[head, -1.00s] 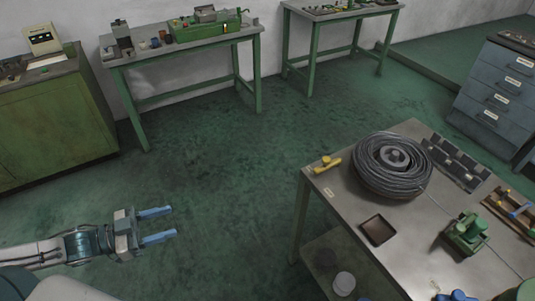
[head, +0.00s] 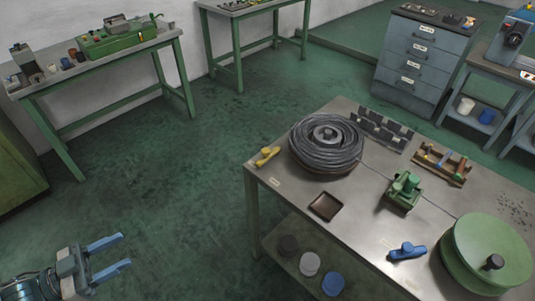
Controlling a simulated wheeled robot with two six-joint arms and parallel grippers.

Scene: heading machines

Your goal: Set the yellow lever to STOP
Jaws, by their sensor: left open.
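The yellow lever (head: 267,156) sits on the near-left corner of the grey metal table, beside the wire coil. It lies slanted, its right end a little higher in the picture. A small pale label (head: 275,182) is on the table edge below it, too small to read. My left gripper (head: 125,250) is at the lower left over the floor, open and empty, its two blue fingers pointing right. It is well apart from the lever and the table. My right gripper is out of view.
On the metal table (head: 375,228) are a wire coil (head: 322,160), a brown tray (head: 326,206), a green device (head: 403,191), a blue lever (head: 407,251) and a green drum (head: 486,240). Green benches and blue drawers (head: 420,65) stand behind. The floor between gripper and table is clear.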

